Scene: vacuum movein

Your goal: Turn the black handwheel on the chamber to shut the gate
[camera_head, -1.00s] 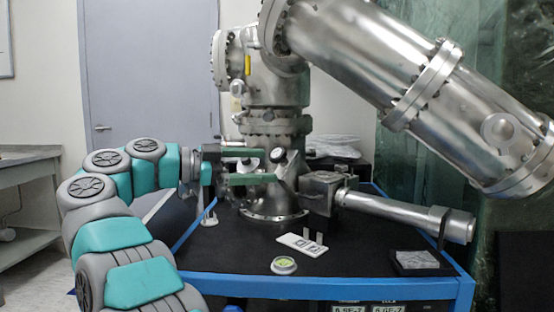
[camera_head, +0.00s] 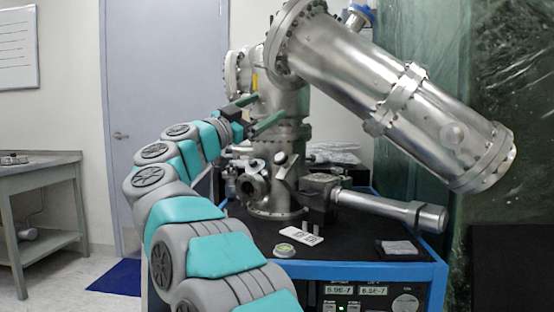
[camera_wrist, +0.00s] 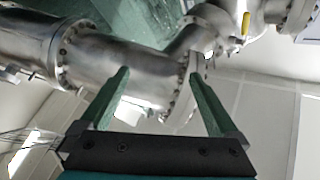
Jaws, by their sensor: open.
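The steel chamber (camera_head: 283,132) stands on the black-topped cart. A small black round part (camera_head: 280,158), which looks like the handwheel, sits low on its front; at this size I cannot make out its rim or the gate's state. My gripper (camera_head: 270,106) is raised in front of the chamber's upper column, above and a little left of that black part, apart from it. Its two green fingers are spread and empty. In the wrist view my gripper (camera_wrist: 157,73) points at the steel tubes and flanges (camera_wrist: 130,68); I cannot make out the handwheel there.
A thick steel cylinder (camera_head: 350,80) slants across the upper right. A thinner steel tube (camera_head: 385,208) sticks out right above the cart (camera_head: 350,270). A white plate (camera_head: 301,236) and a small round dish (camera_head: 285,250) lie on the top. A bench (camera_head: 45,170) stands left.

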